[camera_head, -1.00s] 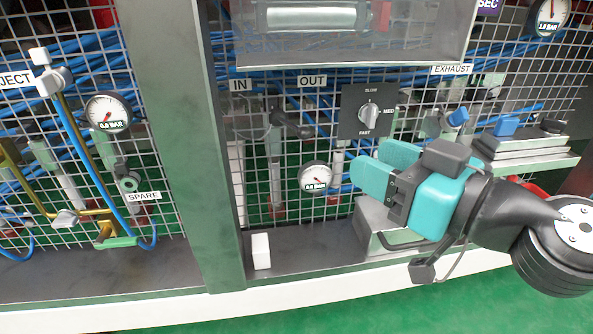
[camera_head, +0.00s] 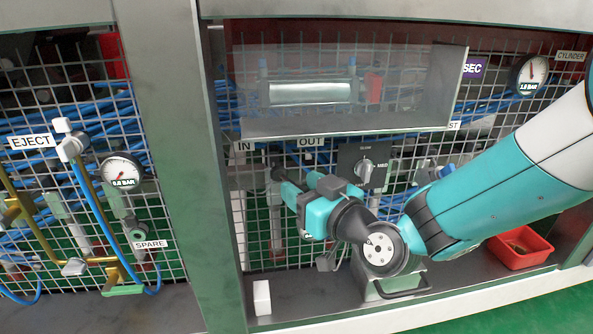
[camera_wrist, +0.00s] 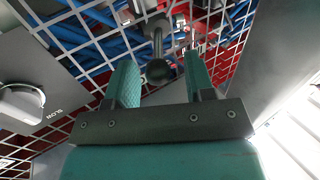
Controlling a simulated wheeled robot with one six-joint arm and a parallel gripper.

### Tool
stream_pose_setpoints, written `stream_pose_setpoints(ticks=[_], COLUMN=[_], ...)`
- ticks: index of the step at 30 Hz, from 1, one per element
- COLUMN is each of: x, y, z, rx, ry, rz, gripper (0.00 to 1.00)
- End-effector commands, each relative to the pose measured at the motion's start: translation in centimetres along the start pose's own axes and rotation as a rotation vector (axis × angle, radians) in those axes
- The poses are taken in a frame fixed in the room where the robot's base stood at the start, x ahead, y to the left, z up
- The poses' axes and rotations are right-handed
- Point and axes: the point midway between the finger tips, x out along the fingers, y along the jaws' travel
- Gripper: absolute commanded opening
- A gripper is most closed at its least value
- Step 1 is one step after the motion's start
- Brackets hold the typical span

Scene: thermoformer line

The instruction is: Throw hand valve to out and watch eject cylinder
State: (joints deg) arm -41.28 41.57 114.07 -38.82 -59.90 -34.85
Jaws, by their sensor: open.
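The hand valve (camera_head: 277,173) is mounted on the mesh below the IN label (camera_head: 243,146) and OUT label (camera_head: 311,142). Its dark lever with a round ball end (camera_wrist: 157,71) shows in the wrist view between my fingers, with gaps at both sides. My gripper (camera_head: 288,190) is open at the lever and partly hides it in the head view, so I cannot tell its throw clearly there. The eject cylinder is not certain; a silver cylinder (camera_head: 310,93) lies behind a clear cover above the valve. The EJECT label (camera_head: 30,141) is at the far left.
A rotary knob (camera_head: 364,167) sits just right of the valve. The clear cover (camera_head: 400,110) overhangs above my gripper. A green post (camera_head: 212,200) stands to the left. A white block (camera_head: 262,298) and a red bin (camera_head: 520,248) are on the ledge.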

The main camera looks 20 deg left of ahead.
Motion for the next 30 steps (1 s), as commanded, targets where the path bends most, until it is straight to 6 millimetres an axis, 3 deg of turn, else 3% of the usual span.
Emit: stream_pose_setpoints(ticks=[6,15,22,30], x=[1.9,2.1,2.1,2.4], y=[0.0,0.0,0.0,-0.1], z=[0.1,0.1,0.1,-0.1], rx=[-0.001,0.001,0.001,0.000], ry=[0.000,-0.001,-0.001,-0.002], rz=[0.000,0.001,0.001,0.001], gripper=[0.49,0.49,0.00,0.00])
